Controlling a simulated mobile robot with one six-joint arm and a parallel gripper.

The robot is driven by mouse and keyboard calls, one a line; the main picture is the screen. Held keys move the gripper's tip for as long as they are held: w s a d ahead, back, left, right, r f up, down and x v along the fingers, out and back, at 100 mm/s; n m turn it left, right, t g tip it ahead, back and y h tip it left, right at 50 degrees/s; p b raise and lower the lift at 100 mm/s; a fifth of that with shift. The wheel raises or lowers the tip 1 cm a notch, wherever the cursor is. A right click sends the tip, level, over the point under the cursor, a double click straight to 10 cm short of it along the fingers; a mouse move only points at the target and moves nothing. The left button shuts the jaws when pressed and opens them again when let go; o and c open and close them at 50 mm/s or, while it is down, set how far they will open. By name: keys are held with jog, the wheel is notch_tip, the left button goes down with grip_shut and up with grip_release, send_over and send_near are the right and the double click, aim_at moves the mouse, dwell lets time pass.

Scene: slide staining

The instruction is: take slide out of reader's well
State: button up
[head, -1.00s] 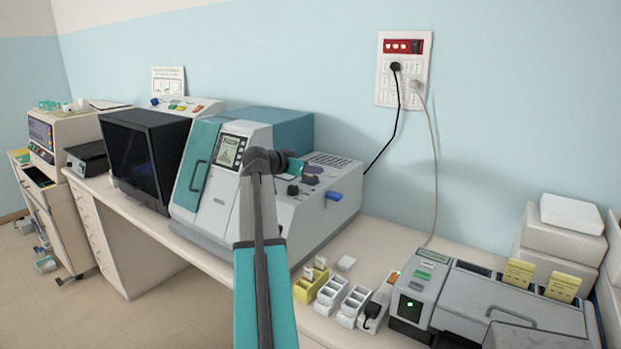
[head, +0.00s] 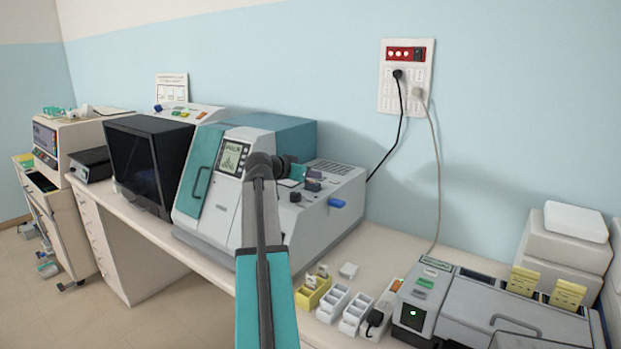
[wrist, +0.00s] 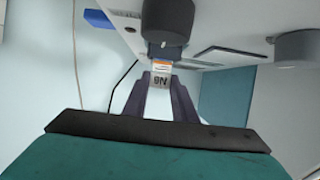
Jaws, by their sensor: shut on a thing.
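My gripper (wrist: 160,92) is shut on a slide (wrist: 160,76) in the wrist view, its dark fingers at either side of the slide. The slide has a pale label with dark print and an orange band. Its far end meets a dark round part (wrist: 166,25) of the grey machine, and I cannot tell whether it touches or sits in a well. In the head view my gripper (head: 300,172) is at the right part of the grey and teal machine (head: 275,215). The slide and any well are not discernible there.
A blue lever (head: 337,203) and dark knobs (head: 296,197) stick out of the machine near my gripper. Small white and yellow racks (head: 313,292) stand in front of it. A grey device (head: 412,312) with a green light is at the right, and a black-screened box (head: 140,165) at the left.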

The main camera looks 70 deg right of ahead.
notch_tip(320, 180, up, 10)
jog(key=b, duration=0.2)
jog(key=shift+f, duration=0.2)
jog(key=shift+r, duration=0.1)
dwell(0.7)
